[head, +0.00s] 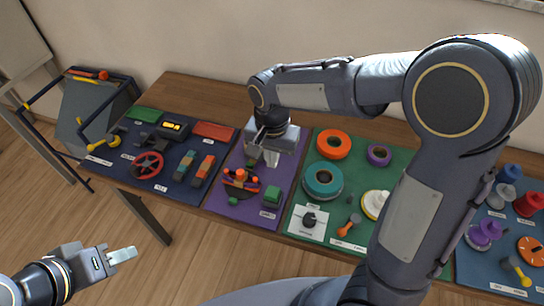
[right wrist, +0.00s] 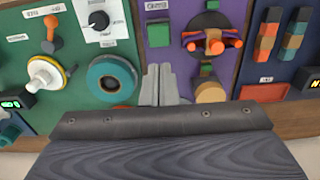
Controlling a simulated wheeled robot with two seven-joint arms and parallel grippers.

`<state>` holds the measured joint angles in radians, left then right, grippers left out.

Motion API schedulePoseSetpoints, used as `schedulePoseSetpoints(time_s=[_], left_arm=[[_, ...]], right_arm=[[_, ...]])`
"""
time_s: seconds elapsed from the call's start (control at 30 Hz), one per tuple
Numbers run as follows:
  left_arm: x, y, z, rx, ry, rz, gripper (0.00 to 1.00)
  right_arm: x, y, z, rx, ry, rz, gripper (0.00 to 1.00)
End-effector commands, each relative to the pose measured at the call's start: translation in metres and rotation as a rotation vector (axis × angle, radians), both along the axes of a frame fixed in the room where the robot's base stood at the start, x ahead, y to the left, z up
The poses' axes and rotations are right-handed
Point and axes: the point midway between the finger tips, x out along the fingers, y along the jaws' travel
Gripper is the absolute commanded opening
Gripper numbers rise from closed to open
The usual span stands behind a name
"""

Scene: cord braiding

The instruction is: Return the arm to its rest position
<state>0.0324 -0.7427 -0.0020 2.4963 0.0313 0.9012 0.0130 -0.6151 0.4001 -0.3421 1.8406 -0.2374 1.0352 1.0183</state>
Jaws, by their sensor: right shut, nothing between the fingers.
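My right arm reaches across the head view from the right. Its gripper (head: 271,158) is over the upper part of the purple panel (head: 228,211), shut and empty. In the right wrist view the fingertips (right wrist: 160,84) are together, between the teal ring (right wrist: 111,78) and a tan round knob (right wrist: 209,91). I cannot tell how high they are above the panel. My left gripper (head: 122,254) is at the lower left, out over the floor and away from the table. Its pale fingers look close together, but their gap does not show. No cord is clearly visible.
The wooden table (head: 205,90) carries a navy panel (head: 178,189) with a red wheel (head: 147,165), a green panel (head: 312,180) with an orange ring (head: 334,144), and a blue panel at right. A dark-framed stand (head: 95,110) is at left. Floor in front is clear.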

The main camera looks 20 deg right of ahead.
Motion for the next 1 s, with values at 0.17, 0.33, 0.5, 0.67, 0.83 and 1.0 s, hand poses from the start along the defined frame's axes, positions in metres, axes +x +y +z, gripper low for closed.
schedulePoseSetpoints(time_s=[0.17,0.33,0.5,0.67,0.83,1.0], left_arm=[[0.000,0.000,0.000,0.000,0.000,0.000,0.36],[0.000,0.000,0.000,0.000,0.000,0.000,0.36],[0.000,0.000,0.000,0.000,0.000,0.000,0.36],[0.000,0.000,0.000,0.000,0.000,0.000,0.36],[0.000,0.000,0.000,0.000,0.000,0.000,0.36],[0.000,0.000,0.000,0.000,0.000,0.000,0.36]], right_arm=[[0.000,0.000,0.000,0.000,0.000,0.000,0.00],[0.000,0.000,0.000,0.000,0.000,0.000,0.00],[-0.009,-0.011,0.008,0.049,-0.011,0.015,0.00],[-0.045,-0.041,0.033,0.192,-0.083,0.089,0.00],[-0.099,-0.068,0.055,0.299,-0.247,0.212,0.00],[-0.146,-0.079,0.061,0.293,-0.423,0.327,0.00]])
